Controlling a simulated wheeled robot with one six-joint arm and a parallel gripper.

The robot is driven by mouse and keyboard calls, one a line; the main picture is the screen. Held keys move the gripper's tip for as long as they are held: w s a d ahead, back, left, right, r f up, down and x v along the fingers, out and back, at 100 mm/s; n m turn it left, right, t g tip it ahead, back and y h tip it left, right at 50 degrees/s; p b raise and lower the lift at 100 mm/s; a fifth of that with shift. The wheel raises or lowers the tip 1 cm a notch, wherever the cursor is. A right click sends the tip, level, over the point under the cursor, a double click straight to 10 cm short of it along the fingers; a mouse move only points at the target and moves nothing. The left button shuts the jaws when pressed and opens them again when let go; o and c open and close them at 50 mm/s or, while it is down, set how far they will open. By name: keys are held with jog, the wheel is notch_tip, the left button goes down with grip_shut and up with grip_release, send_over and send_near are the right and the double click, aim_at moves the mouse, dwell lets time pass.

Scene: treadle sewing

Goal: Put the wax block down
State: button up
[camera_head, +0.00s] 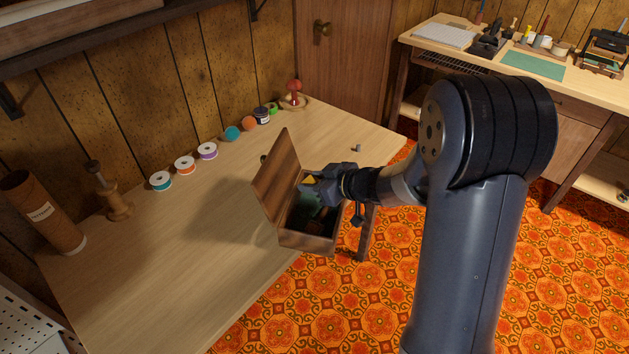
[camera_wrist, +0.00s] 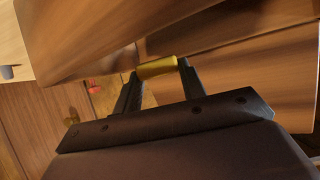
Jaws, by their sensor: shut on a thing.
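The wax block (camera_wrist: 157,68) is a small yellow bar, held across between the fingertips in the wrist view. It also shows as a yellow patch in the head view (camera_head: 309,180). My gripper (camera_head: 311,184) is shut on it, just over the opening of a wooden box (camera_head: 306,243), close to the raised lid (camera_head: 277,178). The box is at the front right edge of the table (camera_head: 185,255). Dark and green things lie inside it, partly hidden by my gripper. The wax block's height above the box floor cannot be told.
Several thread spools (camera_head: 185,165) and small balls line the back of the table. A cardboard tube (camera_head: 43,212) and a wooden stand (camera_head: 113,196) are at the left. A small grey thing (camera_head: 357,148) lies near the right edge. The table's middle is clear.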

jog(key=shift+f, duration=0.45)
jog(key=o, duration=0.9)
jog(key=shift+o, duration=0.2)
jog(key=shift+r, duration=0.1)
jog(key=shift+r, duration=0.4)
jog(key=p+v, duration=0.3)
jog(key=v, duration=0.9)
